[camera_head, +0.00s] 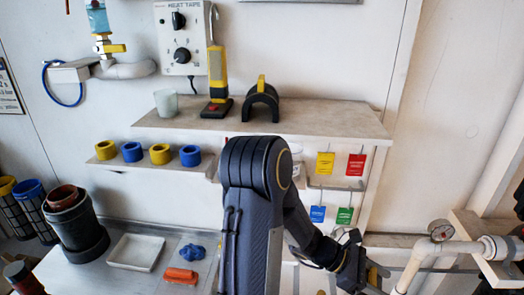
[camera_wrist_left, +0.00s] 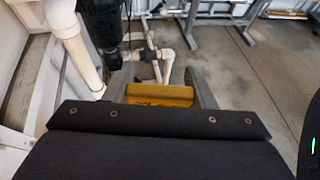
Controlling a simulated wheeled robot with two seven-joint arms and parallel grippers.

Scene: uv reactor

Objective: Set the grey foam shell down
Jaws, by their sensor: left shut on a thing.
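My left arm fills the middle of the head view, and its gripper (camera_head: 364,272) is low at the right, beside the white pipe. In the left wrist view the gripper (camera_wrist_left: 160,90) is shut on a yellow block (camera_wrist_left: 160,95), like the tab on the shelf's shell. I take it as the tab of the grey foam shell; the shell's body is hidden. A dark half-round shell (camera_head: 262,103) with a yellow tab stands arched on the wall shelf (camera_head: 330,120). My right gripper is in neither view.
White pipework (camera_head: 425,250) with a gauge (camera_head: 441,231) stands at the right. A yellow-and-black tool (camera_head: 217,82) and a white cup (camera_head: 166,103) are on the shelf. A white tray (camera_head: 136,251), a blue cloth (camera_head: 191,252) and an orange block (camera_head: 181,276) lie on the bench at the lower left.

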